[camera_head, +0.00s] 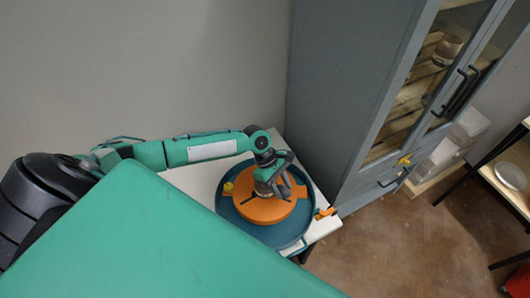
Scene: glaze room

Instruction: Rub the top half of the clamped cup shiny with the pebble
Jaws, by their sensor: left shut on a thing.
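An orange round plate (262,209) sits in a blue round tray (243,228) on a white table. A small brownish cup (263,188) stands near the middle of the plate, mostly covered by my left gripper (277,184). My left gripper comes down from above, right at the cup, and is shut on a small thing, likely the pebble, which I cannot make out. Whether it touches the cup wall I cannot tell. My right gripper is not in view.
A small yellow thing (228,187) is at the plate's left edge. An orange clamp-like piece (325,213) is at the tray's right. A grey cabinet (345,100) with glass doors stands close behind on the right. A shelf with a white bowl (511,175) is far right.

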